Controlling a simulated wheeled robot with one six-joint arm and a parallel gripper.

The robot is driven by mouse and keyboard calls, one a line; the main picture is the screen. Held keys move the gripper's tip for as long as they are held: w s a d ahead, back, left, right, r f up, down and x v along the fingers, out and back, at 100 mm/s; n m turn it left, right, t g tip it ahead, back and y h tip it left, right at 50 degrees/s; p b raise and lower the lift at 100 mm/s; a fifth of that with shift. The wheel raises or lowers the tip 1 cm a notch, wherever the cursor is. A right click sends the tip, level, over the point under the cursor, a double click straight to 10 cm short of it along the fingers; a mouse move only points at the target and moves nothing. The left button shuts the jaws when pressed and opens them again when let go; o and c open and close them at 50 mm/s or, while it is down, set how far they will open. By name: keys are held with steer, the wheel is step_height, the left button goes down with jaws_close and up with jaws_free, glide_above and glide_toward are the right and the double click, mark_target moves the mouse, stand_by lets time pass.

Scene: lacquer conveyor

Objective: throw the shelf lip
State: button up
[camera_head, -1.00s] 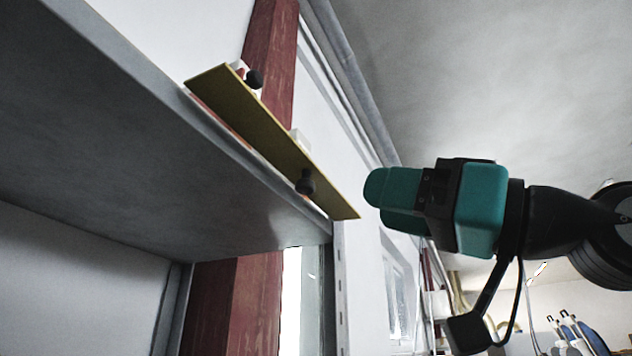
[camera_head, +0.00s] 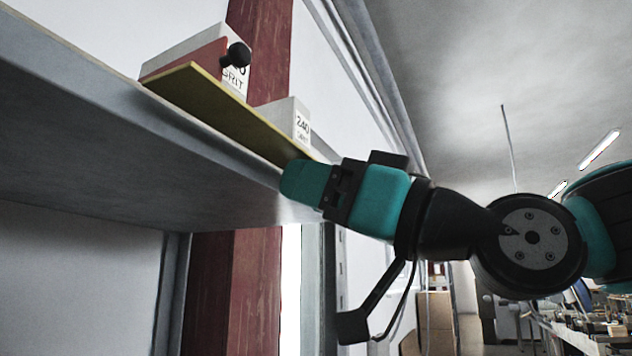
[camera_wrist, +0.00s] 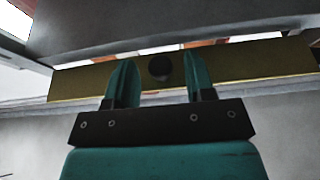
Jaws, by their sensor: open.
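The shelf lip is a long yellow strip (camera_head: 222,108) along the front edge of the grey shelf, with a black knob (camera_head: 238,54) standing near its far left end. In the wrist view the yellow lip (camera_wrist: 250,62) runs across the picture, and another black knob (camera_wrist: 160,67) shows between my fingers. My gripper (camera_head: 292,180) is at the lip's right end in the head view, where it hides that part of the lip. In the wrist view my gripper (camera_wrist: 158,82) is open, with one finger on each side of the knob. I cannot tell whether the fingers touch it.
The grey shelf (camera_head: 90,150) fills the left. White boxes marked with grit numbers stand on it behind the lip, one at the left (camera_head: 190,52) and one marked 240 (camera_head: 290,118). A dark red post (camera_head: 258,60) rises behind. The space below the shelf looks clear.

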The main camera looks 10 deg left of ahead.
steer(key=c, duration=0.9)
steer(key=shift+r, duration=0.15)
